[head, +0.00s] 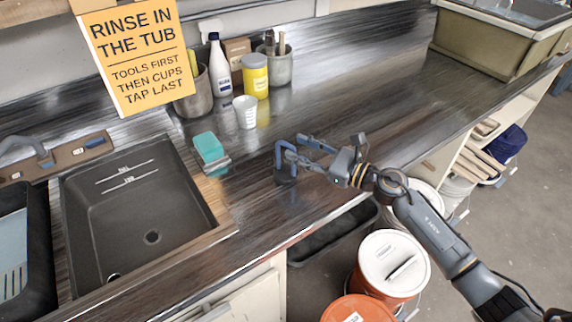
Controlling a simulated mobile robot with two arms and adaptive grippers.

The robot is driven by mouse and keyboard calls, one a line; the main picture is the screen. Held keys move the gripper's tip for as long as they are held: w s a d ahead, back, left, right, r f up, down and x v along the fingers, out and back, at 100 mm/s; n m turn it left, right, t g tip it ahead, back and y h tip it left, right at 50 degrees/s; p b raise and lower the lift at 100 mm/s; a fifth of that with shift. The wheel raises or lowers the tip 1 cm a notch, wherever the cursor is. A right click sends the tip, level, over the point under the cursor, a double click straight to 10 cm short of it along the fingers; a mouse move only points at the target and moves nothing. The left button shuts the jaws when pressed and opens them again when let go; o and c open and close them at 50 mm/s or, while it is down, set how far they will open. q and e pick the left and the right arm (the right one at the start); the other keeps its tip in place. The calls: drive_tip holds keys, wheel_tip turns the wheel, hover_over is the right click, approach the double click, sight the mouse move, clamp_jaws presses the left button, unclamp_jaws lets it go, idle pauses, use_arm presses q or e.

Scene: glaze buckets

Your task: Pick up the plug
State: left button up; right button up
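The plug (287,176) appears to be the small dark piece with a blue loop handle standing on the dark counter, right of the green sponge. My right gripper (297,148) reaches in from the right, low over the counter. Its two fingers are spread apart, with their tips at the blue loop. I cannot tell whether they touch it. The fingers partly overlap the loop. My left gripper is out of view.
The sink (140,215) is at left, with a drain hole in its floor. A green sponge (209,148), white cup (245,112), yellow jar (255,76) and white bottle (220,68) stand behind. A white-lidded bucket (393,258) stands below the counter's front edge.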

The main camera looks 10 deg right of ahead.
sight(293, 147)
drive_tip(key=p+x, duration=0.2)
drive_tip(key=x, duration=0.2)
drive_tip(key=shift+a+f, duration=0.1)
drive_tip(key=shift+a, duration=0.15)
drive_tip(key=shift+w+a+f, duration=0.15)
drive_tip(key=shift+w+a, duration=0.2)
drive_tip(key=shift+d, duration=0.1)
clamp_jaws()
